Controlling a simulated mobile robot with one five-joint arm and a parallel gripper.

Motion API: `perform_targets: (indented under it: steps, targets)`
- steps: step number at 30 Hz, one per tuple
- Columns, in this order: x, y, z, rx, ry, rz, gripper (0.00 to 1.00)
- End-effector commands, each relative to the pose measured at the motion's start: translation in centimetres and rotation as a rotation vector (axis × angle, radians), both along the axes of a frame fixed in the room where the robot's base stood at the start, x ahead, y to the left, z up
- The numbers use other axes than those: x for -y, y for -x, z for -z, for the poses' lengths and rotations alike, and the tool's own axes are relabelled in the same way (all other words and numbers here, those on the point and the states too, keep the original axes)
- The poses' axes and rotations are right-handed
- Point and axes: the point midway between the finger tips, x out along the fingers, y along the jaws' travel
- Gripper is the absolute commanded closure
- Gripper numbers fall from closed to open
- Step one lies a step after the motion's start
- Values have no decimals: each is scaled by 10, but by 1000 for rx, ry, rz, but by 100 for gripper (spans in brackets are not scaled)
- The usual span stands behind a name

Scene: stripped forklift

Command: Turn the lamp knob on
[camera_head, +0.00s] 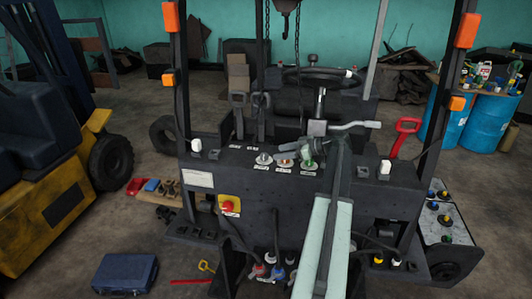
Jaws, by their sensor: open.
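Three small knobs sit in a row on the top of the forklift's dark panel, each on a pale label plate too small to read. They are a whitish knob (264,158), an orange-brown knob (285,162) and a green knob (307,162). I cannot tell which one is the lamp knob. My arm reaches up from the bottom of the picture, right of the knobs. My gripper (311,148) is open, at the green knob and partly covering it. I cannot tell whether its fingers touch the knob or are around it.
A steering wheel (320,75) and a grey lever (352,126) stand behind the panel. A red handle (403,135) is at the right. A red button on a yellow box (229,205) is on the panel front. Dark posts rise on both sides.

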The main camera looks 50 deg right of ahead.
Motion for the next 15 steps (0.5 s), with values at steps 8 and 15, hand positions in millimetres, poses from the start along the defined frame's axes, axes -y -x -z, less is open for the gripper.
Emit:
perform_targets:
  steps: [8, 15]
  targets:
    - [0, -8, 10, 0, -1, 11, 44]
    - [-13, -43, 28, -1, 0, 15, 44]
